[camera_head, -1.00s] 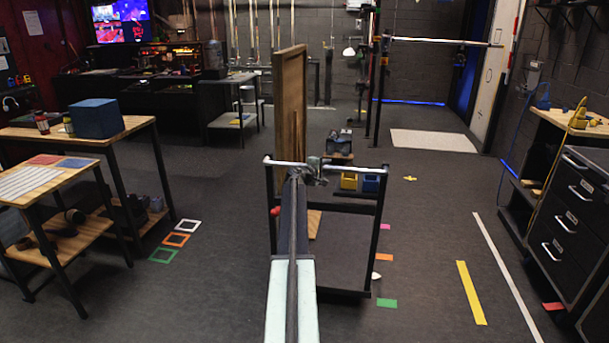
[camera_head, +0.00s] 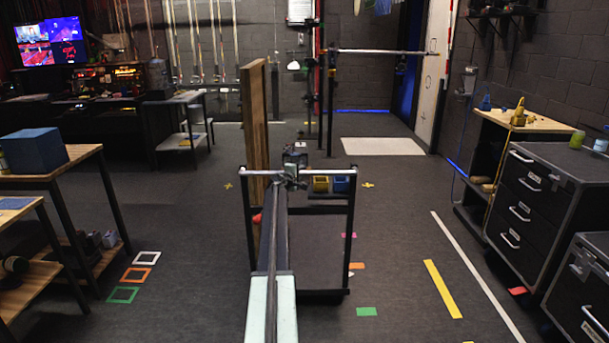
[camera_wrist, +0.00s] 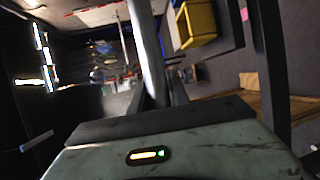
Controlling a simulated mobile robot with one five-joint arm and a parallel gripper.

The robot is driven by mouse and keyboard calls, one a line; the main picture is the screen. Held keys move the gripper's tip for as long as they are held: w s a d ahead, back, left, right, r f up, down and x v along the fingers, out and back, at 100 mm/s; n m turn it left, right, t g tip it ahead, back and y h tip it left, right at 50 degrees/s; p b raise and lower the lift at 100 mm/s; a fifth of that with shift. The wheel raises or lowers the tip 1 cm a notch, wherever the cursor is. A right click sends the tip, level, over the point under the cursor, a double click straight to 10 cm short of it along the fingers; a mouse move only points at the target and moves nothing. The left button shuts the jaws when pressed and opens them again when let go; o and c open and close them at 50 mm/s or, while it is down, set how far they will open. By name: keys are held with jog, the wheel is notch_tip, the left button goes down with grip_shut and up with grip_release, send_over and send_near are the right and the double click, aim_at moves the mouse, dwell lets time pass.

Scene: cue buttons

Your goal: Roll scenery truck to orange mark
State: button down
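The scenery truck is a dark wheeled cart with a tall wooden panel (camera_head: 254,125), a bare dark deck (camera_head: 318,250) and a silver push bar (camera_head: 328,168) across its near end. A solid orange mark (camera_head: 357,266) lies on the floor just right of the truck's near right post. An orange square outline (camera_head: 134,275) lies on the floor to the left.
Pink and green marks (camera_head: 367,311) lie along the truck's right side. A yellow strip (camera_head: 442,289) and white line are farther right, before black drawer cabinets (camera_head: 545,210). Wooden-topped tables (camera_head: 50,178) stand left. Floor beyond the truck is open toward a pale mat (camera_head: 382,146).

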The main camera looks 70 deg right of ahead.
jog(key=c, duration=1.3)
grip_release()
jog(key=shift+w+a+r, duration=0.1)
jog(key=shift+w+a, duration=0.05)
jog(key=shift+w, duration=0.25)
jog(key=shift+o, duration=0.2)
jog(key=a+r+p, duration=0.1)
jog(key=a, duration=0.6)
jog(key=shift+s+a+r, duration=0.15)
jog(key=shift+s+a, duration=0.05)
